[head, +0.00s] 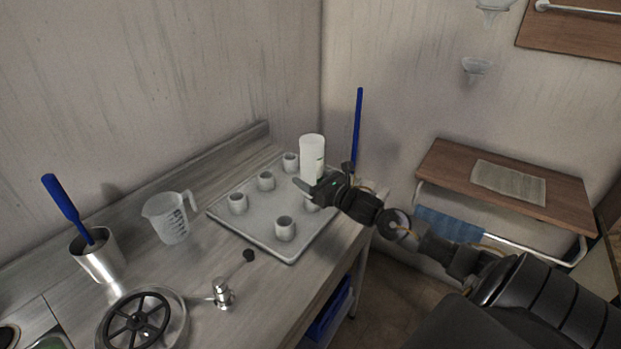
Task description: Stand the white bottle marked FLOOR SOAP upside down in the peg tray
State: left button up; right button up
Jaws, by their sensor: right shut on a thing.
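The white bottle (312,149) stands over the back right part of the peg tray (260,217), with a broad flat end up. Its lower end is hidden behind my gripper, so I cannot tell whether it touches a peg or the tray. The print on it is too small to read. My right gripper (314,187) comes in from the right and is shut on the bottle. The pale grey tray carries several short, wide pegs, such as the bare front one (285,229). One peg is partly hidden by the gripper. My left gripper is not in view.
A clear measuring jug (168,220) stands left of the tray. A steel canister (98,258) holds a blue-handled brush (62,197). The wall rises close behind the tray.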

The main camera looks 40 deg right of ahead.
jog(key=o, duration=1.1)
jog(key=shift+c, duration=0.2)
jog(key=s+d+b, duration=0.1)
jog(key=s+b, duration=0.1)
jog(key=s, duration=0.8)
jog(key=shift+s+d+r, duration=0.15)
jog(key=shift+s, duration=0.25)
